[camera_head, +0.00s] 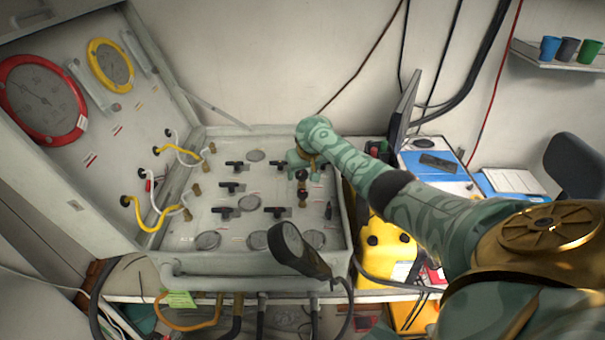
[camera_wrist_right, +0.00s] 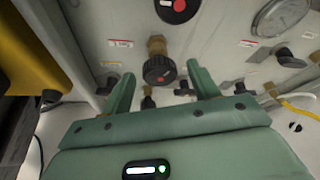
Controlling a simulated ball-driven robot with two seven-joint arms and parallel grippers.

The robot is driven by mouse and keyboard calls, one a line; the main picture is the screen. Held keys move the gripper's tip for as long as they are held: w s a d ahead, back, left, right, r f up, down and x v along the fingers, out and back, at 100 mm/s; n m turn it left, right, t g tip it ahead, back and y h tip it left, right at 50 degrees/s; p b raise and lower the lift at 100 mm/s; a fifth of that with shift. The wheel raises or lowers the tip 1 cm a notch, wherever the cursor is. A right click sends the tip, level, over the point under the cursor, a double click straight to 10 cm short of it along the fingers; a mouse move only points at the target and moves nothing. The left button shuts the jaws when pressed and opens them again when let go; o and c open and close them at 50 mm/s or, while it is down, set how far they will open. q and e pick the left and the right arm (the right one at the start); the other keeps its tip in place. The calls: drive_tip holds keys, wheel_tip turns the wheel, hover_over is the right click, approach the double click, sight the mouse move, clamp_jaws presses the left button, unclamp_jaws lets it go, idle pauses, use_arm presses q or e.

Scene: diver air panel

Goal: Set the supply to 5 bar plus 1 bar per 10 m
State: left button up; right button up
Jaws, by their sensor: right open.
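The air panel (camera_head: 240,185) is a grey open case with black valve handles and small gauges. Its raised lid carries a large red-ringed gauge (camera_head: 42,98) and a yellow-ringed gauge (camera_head: 111,65); I cannot read either. My right gripper (camera_head: 303,165) is over the panel's right rear part. In the right wrist view its two green fingers are open, with a black knob on a brass stem (camera_wrist_right: 159,70) showing in the gap. I cannot tell whether the knob is between the fingertips or beyond them; no contact is visible. My left gripper is out of view.
A black round-headed device (camera_head: 290,245) stands over the panel's front edge. Yellow hoses (camera_head: 180,152) link lid and panel. A yellow case (camera_head: 385,245), a blue binder (camera_head: 430,162) and a monitor (camera_head: 402,110) are to the right. Cups (camera_head: 568,49) stand on a shelf.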

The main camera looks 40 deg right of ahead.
drive_tip(key=shift+r, duration=0.1)
drive_tip(key=c, duration=1)
drive_tip(key=shift+o, duration=0.2)
drive_tip(key=shift+a+r+m+p, duration=0.2)
drive_tip(key=shift+m+p, duration=0.5)
drive_tip(key=shift+p, duration=0.5)
drive_tip(key=shift+m+g+h+p, duration=0.4)
drive_tip(key=shift+m+h+p, duration=0.1)
drive_tip(key=shift+m+p, duration=0.25)
drive_tip(key=shift+f+m, duration=0.15)
drive_tip(key=shift+m, duration=0.3)
drive_tip(key=shift+w+a+f+m+g+h, duration=0.1)
drive_tip(key=shift+m+g+h, duration=0.15)
drive_tip(key=shift+m, duration=0.35)
drive_tip(key=shift+f+m+g+h, duration=0.15)
drive_tip(key=shift+m+h, duration=0.1)
drive_tip(key=shift+m, duration=0.35)
drive_tip(key=shift+r+m+g+b, duration=0.1)
drive_tip(key=shift+m+g+b, duration=0.2)
drive_tip(key=shift+m+b, duration=0.8)
drive_tip(key=shift+m+h, duration=0.3)
